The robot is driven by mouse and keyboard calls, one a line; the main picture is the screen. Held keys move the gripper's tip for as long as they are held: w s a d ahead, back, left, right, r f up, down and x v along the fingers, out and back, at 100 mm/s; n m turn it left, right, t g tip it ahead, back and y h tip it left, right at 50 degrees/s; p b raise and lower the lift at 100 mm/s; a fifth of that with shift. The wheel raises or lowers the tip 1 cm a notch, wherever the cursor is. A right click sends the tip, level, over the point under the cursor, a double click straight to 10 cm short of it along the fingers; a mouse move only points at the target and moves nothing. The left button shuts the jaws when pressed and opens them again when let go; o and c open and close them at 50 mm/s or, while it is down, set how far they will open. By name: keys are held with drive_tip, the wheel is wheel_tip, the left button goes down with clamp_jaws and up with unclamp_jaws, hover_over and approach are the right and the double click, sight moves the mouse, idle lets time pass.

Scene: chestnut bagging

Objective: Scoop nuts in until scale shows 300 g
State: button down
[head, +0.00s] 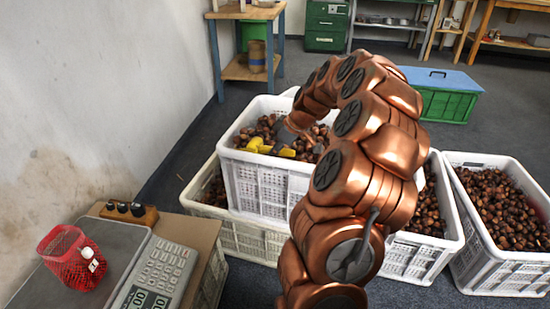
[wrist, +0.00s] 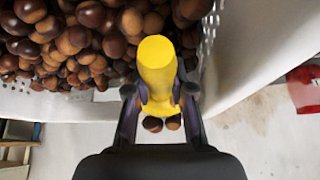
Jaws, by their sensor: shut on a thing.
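My gripper (wrist: 160,98) is shut on a yellow scoop (wrist: 157,62), seen in the wrist view at the handle. In the head view the yellow scoop (head: 256,146) is over the upper white crate (head: 262,190) of chestnuts (head: 265,130), partly hidden by my arm. Two chestnuts (wrist: 163,124) show just below the yellow part between the fingers in the wrist view. A red net bag (head: 72,258) stands on the scale (head: 152,275) at lower left, with a white tag. What is inside the bag I cannot tell. The display digits are too small to read surely.
The upper crate rests on other white crates. More chestnut crates (head: 505,210) stand at right, beyond my arm. A small wooden block with dark knobs (head: 128,212) sits behind the scale. The wall is at left; a green bin with blue lid (head: 440,95) stands behind.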

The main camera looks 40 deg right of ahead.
drive_tip(key=shift+t, duration=0.6)
drive_tip(key=shift+s+d+r, duration=0.1)
drive_tip(key=shift+s+r, duration=0.1)
drive_tip(key=shift+r, duration=1.05)
drive_tip(key=shift+s+d+r, duration=0.1)
drive_tip(key=shift+s+r, duration=0.1)
drive_tip(key=shift+r, duration=1)
drive_tip(key=shift+s+d+r, duration=0.1)
drive_tip(key=shift+s+r, duration=0.1)
drive_tip(key=shift+r, duration=1.05)
